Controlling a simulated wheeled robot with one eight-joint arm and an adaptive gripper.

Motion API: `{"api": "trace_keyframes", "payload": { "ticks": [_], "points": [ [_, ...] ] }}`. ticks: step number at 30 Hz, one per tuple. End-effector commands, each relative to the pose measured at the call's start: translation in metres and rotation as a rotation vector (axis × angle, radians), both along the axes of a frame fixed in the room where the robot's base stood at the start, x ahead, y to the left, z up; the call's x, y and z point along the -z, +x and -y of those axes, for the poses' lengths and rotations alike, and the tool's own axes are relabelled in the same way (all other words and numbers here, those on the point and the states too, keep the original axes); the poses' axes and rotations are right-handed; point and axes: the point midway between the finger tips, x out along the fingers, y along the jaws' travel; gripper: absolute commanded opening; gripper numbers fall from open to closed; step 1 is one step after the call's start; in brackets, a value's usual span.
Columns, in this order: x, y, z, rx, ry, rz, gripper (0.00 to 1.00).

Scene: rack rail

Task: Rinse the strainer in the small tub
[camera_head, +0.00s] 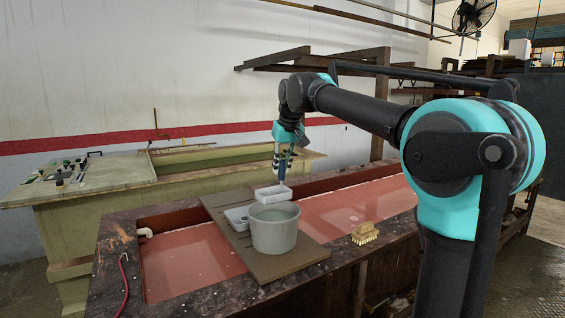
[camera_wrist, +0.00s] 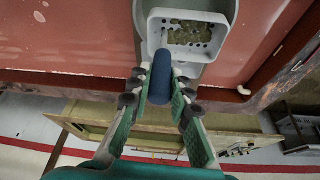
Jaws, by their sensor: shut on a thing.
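My gripper (camera_wrist: 160,88) is shut on the blue handle (camera_wrist: 160,75) of the strainer, with a finger on each side. The strainer (camera_wrist: 154,30) is a pale, box-shaped basket with a perforated floor; greenish-brown matter shows on or through the floor. In the head view, the strainer (camera_head: 273,194) hangs below my gripper (camera_head: 281,160), at the back rim of the small grey round tub (camera_head: 274,235). I cannot tell whether it touches the rim. The tub stands upright on a brown board; its inside is mostly hidden from the head camera.
The board (camera_head: 262,268) lies across a long trough of reddish liquid (camera_head: 335,212). A small grey tray (camera_head: 237,216) sits on the board left of the tub. A brush (camera_head: 364,233) lies on the trough's right front edge. A red cord (camera_head: 124,280) hangs at left.

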Motion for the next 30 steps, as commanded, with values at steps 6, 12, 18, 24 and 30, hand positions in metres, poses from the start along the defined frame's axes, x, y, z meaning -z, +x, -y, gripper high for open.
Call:
{"api": "trace_keyframes", "payload": {
  "ticks": [6, 12, 18, 24, 30],
  "points": [
    [0.011, 0.0, 0.0, 0.0, 0.0, 0.0, 0.0],
    [0.029, 0.0, 0.0, 0.0, 0.0, 0.0, 0.0],
    [0.047, 0.0, 0.0, 0.0, 0.0, 0.0, 0.0],
    [0.066, 0.0, 0.0, 0.0, 0.0, 0.0, 0.0],
    [0.083, 0.0, 0.0, 0.0, 0.0, 0.0, 0.0]
  ]
}}
